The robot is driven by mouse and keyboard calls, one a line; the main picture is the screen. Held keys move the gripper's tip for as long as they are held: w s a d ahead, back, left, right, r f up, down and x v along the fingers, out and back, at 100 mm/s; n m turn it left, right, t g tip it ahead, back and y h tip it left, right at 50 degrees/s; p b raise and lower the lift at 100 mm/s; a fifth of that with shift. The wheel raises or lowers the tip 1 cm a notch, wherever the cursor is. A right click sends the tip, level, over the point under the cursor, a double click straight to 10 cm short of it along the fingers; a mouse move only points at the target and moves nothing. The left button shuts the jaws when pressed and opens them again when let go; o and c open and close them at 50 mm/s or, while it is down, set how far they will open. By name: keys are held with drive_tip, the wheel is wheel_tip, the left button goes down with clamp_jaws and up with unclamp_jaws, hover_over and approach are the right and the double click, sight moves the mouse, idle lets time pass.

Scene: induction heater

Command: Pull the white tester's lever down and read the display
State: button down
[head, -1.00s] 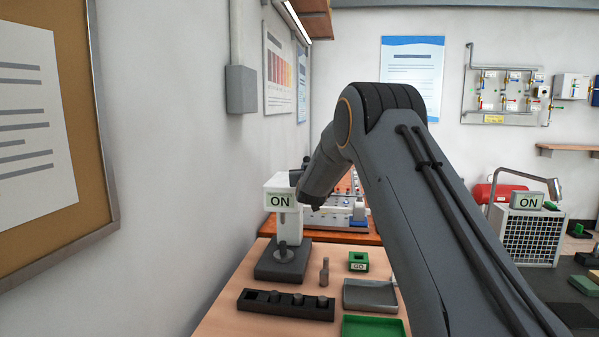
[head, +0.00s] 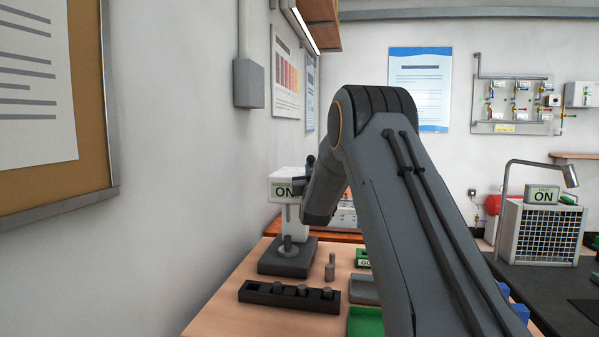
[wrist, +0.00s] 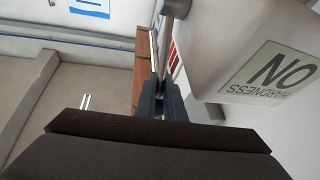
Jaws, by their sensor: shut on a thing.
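The white tester (head: 287,217) stands on a dark base at the back left of the wooden bench, in the head view. Its display reads ON. In the wrist view the tester's white housing (wrist: 215,50) fills the upper right, and its display (wrist: 272,75) reads ON and HARDNESS, tilted. The grey lever (wrist: 176,8) comes down beside the housing to between my fingertips. My gripper (wrist: 159,82) is shut on the lever, close beside the housing. In the head view my arm hides most of the gripper and the lever.
A dark rack (head: 289,297) with several grey plugs lies at the bench front. One grey sample (head: 329,270) stands behind it. A green tray (head: 365,322) and a grey tray (head: 363,289) are partly behind my arm. A wall is close on the left.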

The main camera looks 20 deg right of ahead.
idle(0.3)
drive_tip(key=c, duration=1.8)
unclamp_jaws()
drive_tip(key=shift+c, duration=0.2)
drive_tip(key=shift+a, duration=0.1)
